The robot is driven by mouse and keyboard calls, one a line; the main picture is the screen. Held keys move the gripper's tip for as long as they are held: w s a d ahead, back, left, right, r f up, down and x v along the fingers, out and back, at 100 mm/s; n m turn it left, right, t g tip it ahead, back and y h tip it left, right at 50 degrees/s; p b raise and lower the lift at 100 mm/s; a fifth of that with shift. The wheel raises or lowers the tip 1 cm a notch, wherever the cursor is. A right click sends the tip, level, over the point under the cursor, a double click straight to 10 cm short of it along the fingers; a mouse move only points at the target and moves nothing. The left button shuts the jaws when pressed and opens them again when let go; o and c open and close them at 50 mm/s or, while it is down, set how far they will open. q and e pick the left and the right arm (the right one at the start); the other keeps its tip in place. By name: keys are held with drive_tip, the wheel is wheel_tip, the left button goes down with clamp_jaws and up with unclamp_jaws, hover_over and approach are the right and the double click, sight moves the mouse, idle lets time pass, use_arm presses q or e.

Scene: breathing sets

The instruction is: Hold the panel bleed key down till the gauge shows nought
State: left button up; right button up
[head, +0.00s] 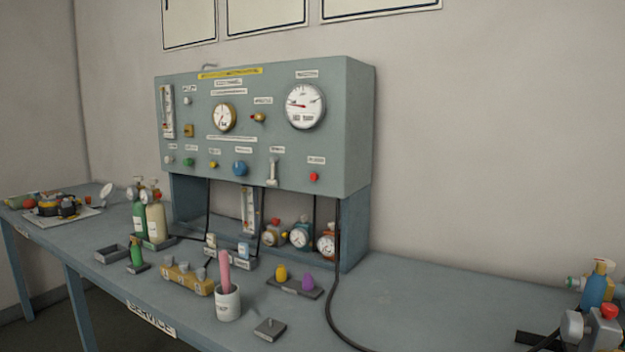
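The grey-green panel (270,150) stands on the bench against the wall. A large white gauge (305,106) sits at its upper right, with a red needle pointing left. A smaller brass-rimmed gauge (223,117) sits left of it; its reading is too small to tell. Several keys and knobs line the lower face: a green one (188,161), a yellow one (213,164), a blue knob (239,168), a pale lever (272,172) and a red button (314,177). The labels are too small to read, so I cannot tell which is the bleed key. Neither gripper is in view.
In front of the panel stand a white cup (228,302) holding a pink rod, a yellow block (188,280) and a dark tray (294,287). Green and cream cylinders (155,222) stand left. A black hose (333,300) runs down the front. The bench right of it is mostly clear.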

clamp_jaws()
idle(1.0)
